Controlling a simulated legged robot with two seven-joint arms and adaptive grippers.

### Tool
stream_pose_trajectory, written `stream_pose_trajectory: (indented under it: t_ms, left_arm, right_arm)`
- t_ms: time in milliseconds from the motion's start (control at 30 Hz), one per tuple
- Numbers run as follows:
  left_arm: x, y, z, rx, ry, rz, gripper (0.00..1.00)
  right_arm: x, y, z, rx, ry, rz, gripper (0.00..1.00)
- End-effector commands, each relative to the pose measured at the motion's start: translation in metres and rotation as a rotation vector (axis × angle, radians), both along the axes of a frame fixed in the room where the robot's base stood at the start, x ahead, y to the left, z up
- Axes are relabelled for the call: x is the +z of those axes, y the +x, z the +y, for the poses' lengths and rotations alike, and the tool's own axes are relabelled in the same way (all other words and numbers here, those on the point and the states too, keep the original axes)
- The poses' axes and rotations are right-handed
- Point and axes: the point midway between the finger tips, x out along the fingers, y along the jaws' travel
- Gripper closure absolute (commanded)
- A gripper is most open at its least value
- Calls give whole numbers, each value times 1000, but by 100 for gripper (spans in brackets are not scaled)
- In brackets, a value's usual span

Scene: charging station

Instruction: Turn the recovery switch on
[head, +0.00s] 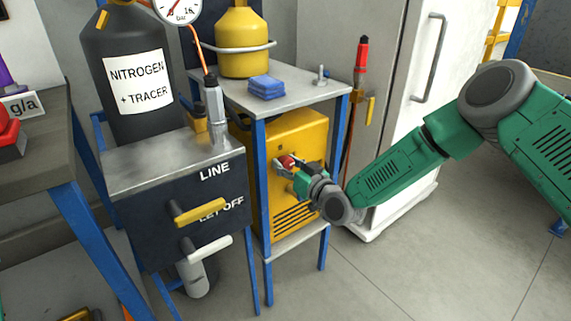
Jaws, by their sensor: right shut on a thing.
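The yellow recovery machine (306,130) sits on the lower shelf of the blue-framed cart. A small red switch (287,161) shows on its front face. My right gripper (286,167) reaches in from the right and is shut on the red switch. Its fingers cover part of the switch, so I cannot tell which position it is in. My left gripper is out of view.
Blue cart legs flank the machine. Floor at right is clear.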

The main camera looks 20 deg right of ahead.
Motion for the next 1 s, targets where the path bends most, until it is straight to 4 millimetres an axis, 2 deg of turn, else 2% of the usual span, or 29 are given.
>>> stream_pose_trajectory:
  t_ms: [300,867,900,933,1000]
  left_arm:
    - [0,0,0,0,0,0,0]
    - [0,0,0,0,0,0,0]
    - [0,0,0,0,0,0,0]
    - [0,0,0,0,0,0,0]
    - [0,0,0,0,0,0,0]
  right_arm:
    - [1,1,-2,-4,117,39,95]
    - [2,2,-3,-6,143,46,95]
    - [2,2,-3,-6,142,46,53]
    - [2,2,-3,-6,142,46,44]
    - [2,2,-3,-5,141,47,44]
